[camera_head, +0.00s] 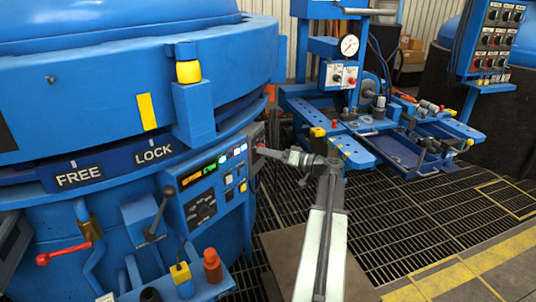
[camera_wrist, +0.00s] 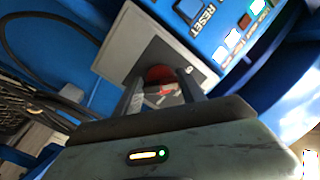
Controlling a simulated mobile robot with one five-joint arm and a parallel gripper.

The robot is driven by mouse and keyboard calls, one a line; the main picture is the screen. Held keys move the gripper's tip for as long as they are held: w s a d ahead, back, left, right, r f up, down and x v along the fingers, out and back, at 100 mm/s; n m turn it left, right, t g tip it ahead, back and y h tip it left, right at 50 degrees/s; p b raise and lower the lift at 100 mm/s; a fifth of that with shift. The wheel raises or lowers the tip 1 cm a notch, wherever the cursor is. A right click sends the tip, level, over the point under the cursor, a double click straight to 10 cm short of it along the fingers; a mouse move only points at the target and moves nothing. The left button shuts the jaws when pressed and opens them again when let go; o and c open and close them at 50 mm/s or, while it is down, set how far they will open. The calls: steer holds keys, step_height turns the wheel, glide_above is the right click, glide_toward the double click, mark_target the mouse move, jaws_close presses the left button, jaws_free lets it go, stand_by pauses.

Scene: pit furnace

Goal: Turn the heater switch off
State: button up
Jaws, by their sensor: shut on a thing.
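The heater switch, a red rotary knob (camera_wrist: 160,73), sits on a grey plate (camera_wrist: 122,50) in the wrist view. In the head view a bit of its red (camera_head: 260,146) shows at the right edge of the blue furnace's control panel (camera_head: 208,190). My gripper (camera_wrist: 161,80) has one finger on each side of the knob and is shut on it. In the head view my gripper (camera_head: 270,151) reaches left to the panel's side. The fingers hide part of the knob, and I cannot tell its exact setting.
Lit buttons and a RESET label (camera_wrist: 205,20) lie close above the grey plate. A black lever (camera_head: 160,212) and a red-handled lever (camera_head: 65,252) stick out of the furnace front. A blue workbench (camera_head: 385,140) stands behind right. Grating floor (camera_head: 410,215) lies right of my arm.

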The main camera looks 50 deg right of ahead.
steer(key=o, duration=1.4)
steer(key=shift+c, duration=0.2)
steer(key=v, duration=0.8)
